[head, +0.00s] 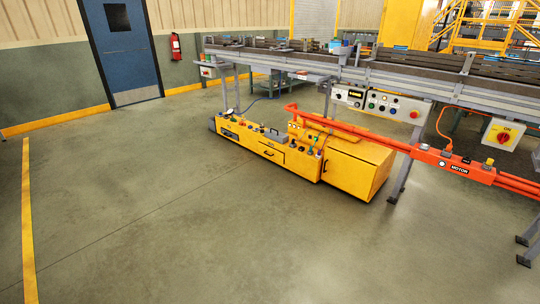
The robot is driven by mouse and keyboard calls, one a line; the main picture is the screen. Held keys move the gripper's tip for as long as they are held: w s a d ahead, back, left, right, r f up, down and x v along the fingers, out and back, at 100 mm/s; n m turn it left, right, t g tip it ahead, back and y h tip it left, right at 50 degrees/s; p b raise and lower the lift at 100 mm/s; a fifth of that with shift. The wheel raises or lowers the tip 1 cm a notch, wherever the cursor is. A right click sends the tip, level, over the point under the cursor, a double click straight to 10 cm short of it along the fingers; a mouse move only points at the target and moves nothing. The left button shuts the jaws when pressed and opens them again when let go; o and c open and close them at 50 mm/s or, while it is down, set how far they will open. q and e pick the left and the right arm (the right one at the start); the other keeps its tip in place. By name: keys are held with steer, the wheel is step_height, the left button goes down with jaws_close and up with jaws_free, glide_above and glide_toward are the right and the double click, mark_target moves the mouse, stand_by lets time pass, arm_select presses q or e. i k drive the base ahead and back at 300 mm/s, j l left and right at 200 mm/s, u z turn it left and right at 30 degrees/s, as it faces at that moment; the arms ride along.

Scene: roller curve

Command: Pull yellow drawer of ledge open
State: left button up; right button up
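A low yellow ledge (235,131) stands on the floor under the roller conveyor. Its front has a yellow drawer (271,155) with a small dark handle, and the drawer looks flush with the front. To the right is a yellow box-like section (352,172) with a door that looks shut and a dark handle near its left edge. Several buttons and small parts are on top of the ledge. Neither of my grippers shows in the head view.
The roller conveyor (390,72) runs above the ledge on grey legs. An orange-red bar marked MOTOR (455,166) reaches across at the right. A control panel (395,105) hangs from the conveyor. The concrete floor (190,225) before the ledge is clear.

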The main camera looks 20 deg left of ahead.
mark_target(278, 155)
steer(key=i+j+u, duration=0.35)
steer(key=i, duration=0.55)
steer(key=i+u, duration=0.3)
steer(key=i, duration=0.6)
